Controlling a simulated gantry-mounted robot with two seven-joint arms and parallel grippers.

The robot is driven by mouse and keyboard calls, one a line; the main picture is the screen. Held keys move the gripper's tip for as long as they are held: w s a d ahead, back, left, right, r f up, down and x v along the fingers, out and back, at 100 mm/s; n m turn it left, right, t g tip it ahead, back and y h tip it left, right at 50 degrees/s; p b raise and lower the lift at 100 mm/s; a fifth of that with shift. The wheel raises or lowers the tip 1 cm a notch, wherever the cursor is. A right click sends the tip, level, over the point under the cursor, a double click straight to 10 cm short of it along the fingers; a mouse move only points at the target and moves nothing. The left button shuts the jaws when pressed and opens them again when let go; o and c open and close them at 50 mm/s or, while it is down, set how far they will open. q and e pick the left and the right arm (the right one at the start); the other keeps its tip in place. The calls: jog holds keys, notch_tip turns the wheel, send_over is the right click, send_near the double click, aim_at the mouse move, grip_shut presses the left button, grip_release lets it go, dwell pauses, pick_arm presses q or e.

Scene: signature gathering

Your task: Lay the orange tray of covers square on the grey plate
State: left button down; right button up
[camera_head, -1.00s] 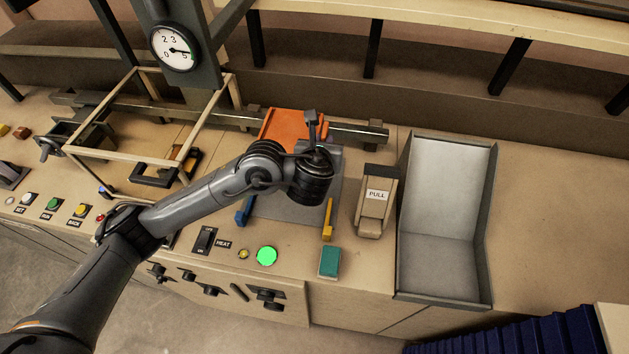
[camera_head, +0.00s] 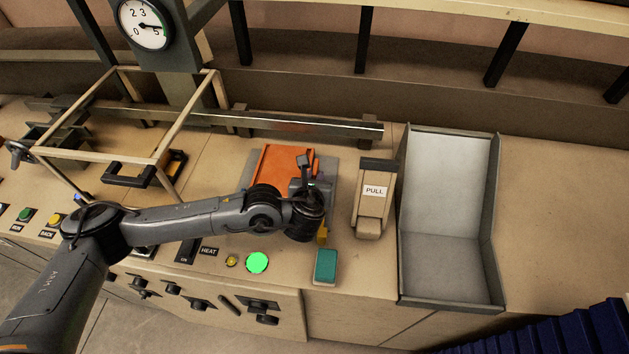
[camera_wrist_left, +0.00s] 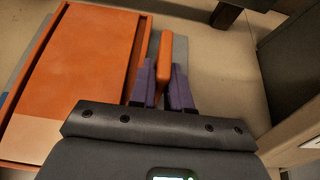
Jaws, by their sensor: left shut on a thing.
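The orange tray (camera_head: 275,168) is a flat tray with a raised rim, over the grey plate (camera_head: 328,168). It also shows at the left of the left wrist view (camera_wrist_left: 75,70). My left gripper (camera_head: 312,181) is at the tray's right side. In the left wrist view its purple fingers (camera_wrist_left: 162,78) are shut on the tray's upright orange handle. A strip of the plate is bare right of the tray. I cannot tell whether the tray touches the plate. My forearm and wrist hide the plate's front part. My right gripper is not in view.
A beige PULL block (camera_head: 373,210) and an open grey bin (camera_head: 450,265) stand to the right. A steel rail (camera_head: 300,127) runs behind the plate. A teal block (camera_head: 325,266) and a lit green button (camera_head: 257,263) are in front. A wooden frame (camera_head: 95,154) stands left.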

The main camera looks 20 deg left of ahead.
pick_arm(q)
jog(key=shift+f, duration=0.1)
jog(key=shift+f, duration=0.1)
jog(key=c, duration=1.5)
grip_release()
jog(key=shift+f, duration=0.15)
jog(key=o, duration=0.4)
jog(key=shift+r, duration=0.2)
